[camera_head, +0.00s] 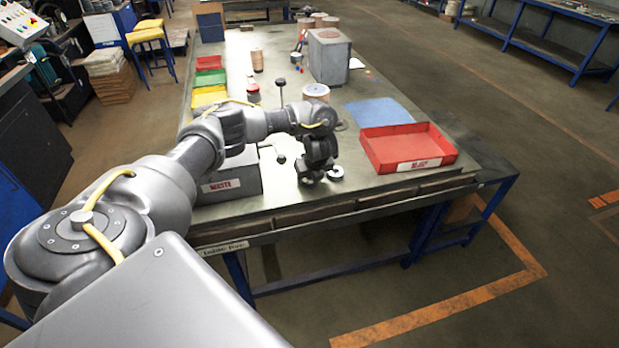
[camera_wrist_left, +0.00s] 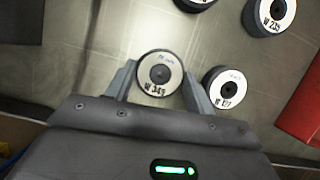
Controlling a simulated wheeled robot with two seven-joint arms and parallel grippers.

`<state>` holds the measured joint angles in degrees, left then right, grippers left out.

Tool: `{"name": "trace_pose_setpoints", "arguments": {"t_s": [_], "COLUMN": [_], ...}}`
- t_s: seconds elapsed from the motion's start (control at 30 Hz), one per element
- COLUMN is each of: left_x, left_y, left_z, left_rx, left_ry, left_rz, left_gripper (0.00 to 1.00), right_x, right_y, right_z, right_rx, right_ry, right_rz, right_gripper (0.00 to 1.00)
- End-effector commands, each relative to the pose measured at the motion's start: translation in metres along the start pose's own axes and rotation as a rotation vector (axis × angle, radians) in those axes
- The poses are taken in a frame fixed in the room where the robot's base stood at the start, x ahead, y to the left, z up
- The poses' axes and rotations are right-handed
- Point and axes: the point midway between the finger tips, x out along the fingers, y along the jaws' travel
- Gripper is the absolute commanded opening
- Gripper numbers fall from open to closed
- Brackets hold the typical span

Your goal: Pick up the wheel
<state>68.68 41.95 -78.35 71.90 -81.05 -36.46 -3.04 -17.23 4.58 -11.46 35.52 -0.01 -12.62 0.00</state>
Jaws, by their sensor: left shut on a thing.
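My left gripper (camera_head: 318,172) is low over the near part of the workbench. In the left wrist view its two fingers (camera_wrist_left: 159,82) are shut on a round wheel (camera_wrist_left: 160,68) with a pale face, dark rim and handwritten marks. A second wheel (camera_wrist_left: 225,88) is close beside the right finger. A third wheel (camera_wrist_left: 270,14) lies farther off at upper right, and part of another (camera_wrist_left: 195,3) shows at the top edge. In the head view a small wheel (camera_head: 336,172) shows right of the gripper; the held wheel is mostly hidden there. My right gripper is out of view.
A red tray (camera_head: 408,128) stands on the workbench (camera_head: 365,187) right of the gripper. A grey waste box (camera_head: 230,186) is to its left. A blue sheet (camera_head: 380,112), a grey block (camera_head: 329,57) and several coloured bins (camera_head: 208,80) lie farther back.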

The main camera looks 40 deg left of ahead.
Motion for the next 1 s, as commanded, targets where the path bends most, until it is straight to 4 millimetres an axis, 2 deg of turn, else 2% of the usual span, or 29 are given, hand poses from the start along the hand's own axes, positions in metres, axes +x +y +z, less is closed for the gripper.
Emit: {"name": "trace_pose_setpoints", "arguments": {"t_s": [0.23,0.37,0.5,0.67,0.77,1.0], "left_x": [-0.003,-0.012,-0.039,-0.083,-0.110,-0.145], "left_y": [-0.001,-0.001,-0.001,0.007,0.013,0.029], "left_z": [0.002,0.005,0.015,0.004,-0.005,-0.048], "left_rx": [-0.001,0.001,0.003,0.009,0.009,0.010], "left_ry": [-0.001,-0.001,-0.004,-0.004,-0.004,-0.002], "left_rz": [-0.002,-0.003,-0.005,-0.007,-0.007,-0.004], "left_gripper": [0.28,0.28,0.28,0.28,0.28,0.28], "right_x": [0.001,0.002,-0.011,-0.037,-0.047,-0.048], "right_y": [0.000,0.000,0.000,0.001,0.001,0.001], "right_z": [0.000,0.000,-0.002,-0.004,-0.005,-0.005], "right_rx": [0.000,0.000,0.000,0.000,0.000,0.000], "right_ry": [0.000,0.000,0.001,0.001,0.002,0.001], "right_rz": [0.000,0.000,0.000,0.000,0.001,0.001], "right_gripper": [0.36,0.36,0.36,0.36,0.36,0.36]}}
